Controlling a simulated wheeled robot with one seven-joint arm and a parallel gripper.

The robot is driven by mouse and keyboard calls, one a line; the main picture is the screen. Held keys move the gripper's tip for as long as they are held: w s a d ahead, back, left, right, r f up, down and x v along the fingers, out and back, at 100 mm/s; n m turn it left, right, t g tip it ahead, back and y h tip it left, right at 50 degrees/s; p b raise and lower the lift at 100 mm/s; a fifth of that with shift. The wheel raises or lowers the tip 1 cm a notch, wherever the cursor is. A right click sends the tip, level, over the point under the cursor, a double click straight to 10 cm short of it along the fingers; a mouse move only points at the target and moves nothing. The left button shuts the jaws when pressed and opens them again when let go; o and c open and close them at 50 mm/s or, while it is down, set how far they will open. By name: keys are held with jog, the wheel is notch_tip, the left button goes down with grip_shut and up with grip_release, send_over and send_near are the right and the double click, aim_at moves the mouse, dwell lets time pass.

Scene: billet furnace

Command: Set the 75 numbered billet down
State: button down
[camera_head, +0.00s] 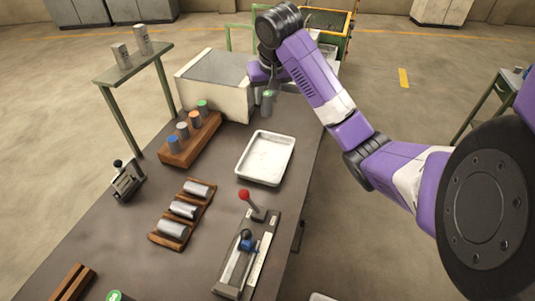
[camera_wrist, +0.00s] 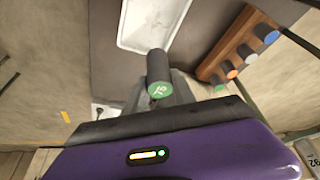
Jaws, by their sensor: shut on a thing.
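The billet (camera_head: 268,98) is a dark grey cylinder with a green end, held upright by my gripper (camera_head: 268,84) above the far part of the table, beyond the white tray. In the wrist view the billet (camera_wrist: 158,68) shows its green end with a pale number, too small to read surely. My gripper (camera_wrist: 160,88) is shut on it. The white tray (camera_head: 242,172) is empty, on the table in front of the billet; it also shows in the wrist view (camera_wrist: 128,40). How far the billet is above the table is hard to tell.
A wooden rack (camera_head: 170,158) holds several billets with coloured ends. A wooden cradle (camera_head: 205,213) bears three silver cylinders. A pale box (camera_head: 235,95) stands left of my gripper. A red-knobbed lever fixture (camera_head: 255,250) stands nearer. A side shelf (camera_head: 135,64) bears two grey blocks.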

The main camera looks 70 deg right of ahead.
jog(key=shift+f+b, duration=1.5)
jog(key=shift+f, duration=8.45)
jog(key=shift+f, duration=0.15)
jog(key=c, duration=1)
grip_release()
jog(key=shift+c, duration=0.2)
